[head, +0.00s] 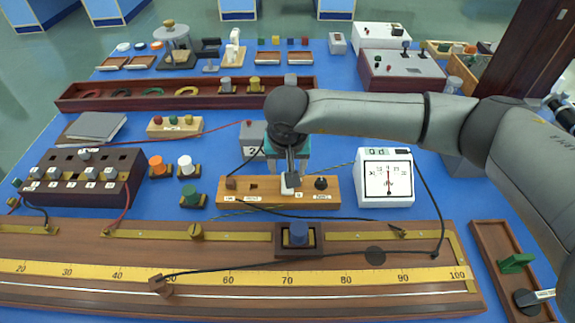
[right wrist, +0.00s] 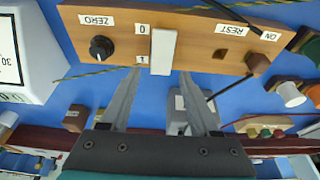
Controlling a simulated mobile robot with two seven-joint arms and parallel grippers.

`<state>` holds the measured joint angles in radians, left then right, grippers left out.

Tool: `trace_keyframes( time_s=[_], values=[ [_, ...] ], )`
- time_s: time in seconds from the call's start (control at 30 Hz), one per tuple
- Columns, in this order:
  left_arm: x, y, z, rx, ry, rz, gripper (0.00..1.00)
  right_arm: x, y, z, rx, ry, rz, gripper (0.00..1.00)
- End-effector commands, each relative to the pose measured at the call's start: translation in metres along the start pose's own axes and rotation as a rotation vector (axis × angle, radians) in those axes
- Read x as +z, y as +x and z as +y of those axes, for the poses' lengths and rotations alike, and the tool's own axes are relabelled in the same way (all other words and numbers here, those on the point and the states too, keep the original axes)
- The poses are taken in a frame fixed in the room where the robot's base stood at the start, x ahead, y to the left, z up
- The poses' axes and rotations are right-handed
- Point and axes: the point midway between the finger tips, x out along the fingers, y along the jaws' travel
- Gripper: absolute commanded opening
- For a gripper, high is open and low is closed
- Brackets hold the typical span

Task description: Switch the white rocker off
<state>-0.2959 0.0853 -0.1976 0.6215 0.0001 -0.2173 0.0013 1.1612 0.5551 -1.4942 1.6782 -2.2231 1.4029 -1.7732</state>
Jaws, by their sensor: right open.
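The white rocker (right wrist: 163,50) is set in a small wooden panel (right wrist: 205,28). In the right wrist view, labels "0" (right wrist: 143,29) and "1" (right wrist: 143,58) sit beside it, with "1" at the end nearer my fingers. I cannot tell which end is pressed in. My right gripper (right wrist: 160,73) is open and empty, its fingertips apart just short of the rocker's "1" end. In the head view my right gripper (head: 291,180) is over the panel (head: 262,197) and partly hides the rocker. My left gripper is not in view.
A black knob (right wrist: 101,48) marked ZERO and a brown knob (right wrist: 257,63) flank the rocker. A white dial meter (head: 387,196) stands right of the panel. A long wooden scale board (head: 120,255) lies in front. A cable crosses near the panel.

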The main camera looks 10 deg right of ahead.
Motion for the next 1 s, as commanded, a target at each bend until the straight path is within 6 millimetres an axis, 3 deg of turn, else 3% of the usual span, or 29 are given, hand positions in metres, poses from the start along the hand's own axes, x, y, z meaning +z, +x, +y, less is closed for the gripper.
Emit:
trace_keyframes(
  time_s=[0.27,0.7,1.0],
  values=[
    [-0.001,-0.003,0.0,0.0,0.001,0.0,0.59,-0.001,-0.016,0.0,-0.001,0.0,0.001,0.62],
    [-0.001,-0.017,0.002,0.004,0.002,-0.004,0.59,-0.001,-0.116,0.0,-0.002,-0.001,0.003,0.62],
    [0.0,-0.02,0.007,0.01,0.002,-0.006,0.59,0.0,-0.15,0.0,0.0,0.001,0.0,0.62]
  ],
)
